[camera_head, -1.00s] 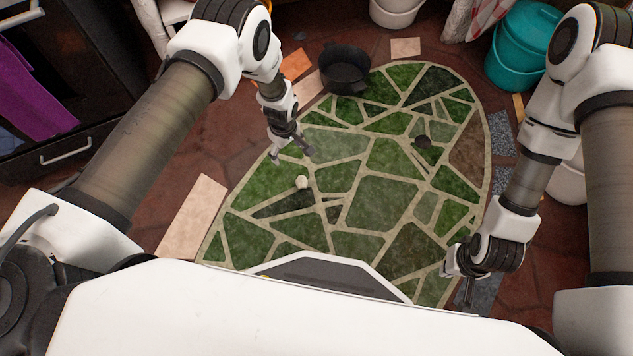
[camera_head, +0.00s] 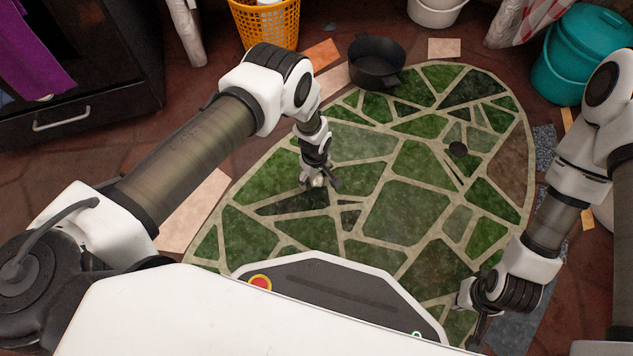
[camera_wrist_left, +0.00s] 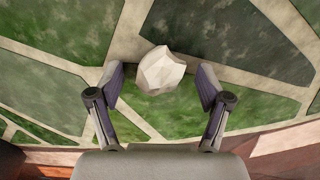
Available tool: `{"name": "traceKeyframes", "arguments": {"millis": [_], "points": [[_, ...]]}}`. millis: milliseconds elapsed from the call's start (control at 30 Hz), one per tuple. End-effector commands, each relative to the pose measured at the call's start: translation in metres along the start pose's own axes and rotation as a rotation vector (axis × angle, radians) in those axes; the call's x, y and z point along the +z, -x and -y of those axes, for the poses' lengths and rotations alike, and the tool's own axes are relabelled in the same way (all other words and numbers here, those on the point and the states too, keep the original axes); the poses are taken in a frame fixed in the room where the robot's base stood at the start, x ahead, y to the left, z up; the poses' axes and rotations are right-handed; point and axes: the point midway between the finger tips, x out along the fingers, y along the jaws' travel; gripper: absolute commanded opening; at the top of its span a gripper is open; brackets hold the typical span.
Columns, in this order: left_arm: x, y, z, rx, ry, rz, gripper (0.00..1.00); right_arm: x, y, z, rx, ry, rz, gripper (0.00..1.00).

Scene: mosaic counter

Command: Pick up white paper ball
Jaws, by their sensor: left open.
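The white paper ball (camera_wrist_left: 161,70) is a small crumpled lump on the green mosaic counter (camera_wrist_left: 45,25). In the left wrist view it lies between and slightly beyond the two fingertips of my left gripper (camera_wrist_left: 160,85), with a gap on each side. The head view shows my left gripper (camera_head: 319,185) low over the mosaic, with the ball mostly hidden at its fingers. My left gripper is open and empty. My right gripper (camera_head: 478,310) hangs at the lower right of the mosaic, away from the ball; its fingers are too unclear to judge.
A black pot (camera_head: 377,66) stands at the far edge of the mosaic. A yellow basket (camera_head: 268,22) and a teal bucket (camera_head: 582,55) stand beyond. The middle of the mosaic is clear.

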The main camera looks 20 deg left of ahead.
Motion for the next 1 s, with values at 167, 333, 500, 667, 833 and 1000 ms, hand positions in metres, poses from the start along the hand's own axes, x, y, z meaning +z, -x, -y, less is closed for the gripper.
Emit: {"name": "traceKeyframes", "arguments": {"millis": [167, 333, 500, 667, 833, 1000], "points": [[0.0, 0.002, 0.0, 0.0, 0.0, 0.0, 0.52, 0.0, 0.002, 0.0, 0.0, 0.0, 0.0, 0.0], [0.0, 0.002, 0.0, 0.0, 0.001, 0.0, 0.34, 0.0, 0.002, 0.0, 0.0, 0.0, 0.0, 0.0], [0.0, 0.002, 0.0, 0.0, 0.001, 0.0, 0.34, 0.0, 0.001, 0.0, 0.0, 0.0, 0.0, 0.0], [0.0, 0.006, 0.0, 0.0, 0.001, 0.0, 0.34, 0.0, 0.004, 0.0, 0.0, 0.0, 0.001, 0.0], [-0.001, 0.041, 0.0, 0.0, 0.001, 0.0, 0.34, 0.001, 0.027, 0.001, -0.001, 0.004, 0.003, 0.0], [0.0, 0.083, 0.0, -0.001, 0.001, 0.0, 0.34, 0.002, 0.05, 0.001, -0.001, 0.008, 0.006, 0.0]]}}
